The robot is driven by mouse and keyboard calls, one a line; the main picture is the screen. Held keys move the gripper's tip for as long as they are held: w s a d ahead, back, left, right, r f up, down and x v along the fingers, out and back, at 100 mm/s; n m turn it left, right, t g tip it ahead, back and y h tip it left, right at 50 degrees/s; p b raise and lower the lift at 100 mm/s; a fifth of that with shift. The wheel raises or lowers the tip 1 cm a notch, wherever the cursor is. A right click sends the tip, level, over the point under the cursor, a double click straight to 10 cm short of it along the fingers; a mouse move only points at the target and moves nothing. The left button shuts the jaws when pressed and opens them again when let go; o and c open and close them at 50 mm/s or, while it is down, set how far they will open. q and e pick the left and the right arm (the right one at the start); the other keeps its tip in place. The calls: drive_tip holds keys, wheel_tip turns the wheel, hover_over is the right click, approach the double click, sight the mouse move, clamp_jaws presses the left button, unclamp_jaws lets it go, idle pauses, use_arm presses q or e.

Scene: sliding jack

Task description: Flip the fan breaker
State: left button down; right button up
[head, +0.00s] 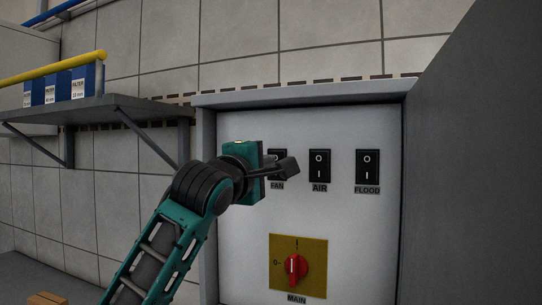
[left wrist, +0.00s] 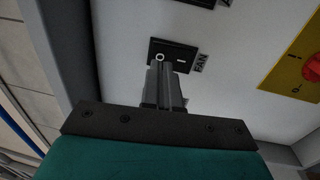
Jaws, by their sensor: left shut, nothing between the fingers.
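The fan breaker is a black rocker switch (left wrist: 172,57) marked O and a line, with the label FAN beside it in the left wrist view. In the head view the fan breaker (head: 279,155) is partly hidden behind my left gripper (head: 291,165). That gripper is shut and empty, with its fingertips at the switch. In the left wrist view the fingertips (left wrist: 161,68) overlap the O end of the rocker; I cannot tell whether they touch it. My right gripper is not in view.
The AIR switch (head: 319,165) and FLOOD switch (head: 367,171) sit to the right on the white panel (head: 345,225). A red MAIN knob (head: 296,266) is below. The open grey door (head: 470,180) bounds the right. A shelf (head: 100,108) with blue filter boxes (head: 83,82) stands at left.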

use_arm(q)
drive_tip(key=shift+p+x, duration=0.35)
drive_tip(key=shift+x, duration=1.35)
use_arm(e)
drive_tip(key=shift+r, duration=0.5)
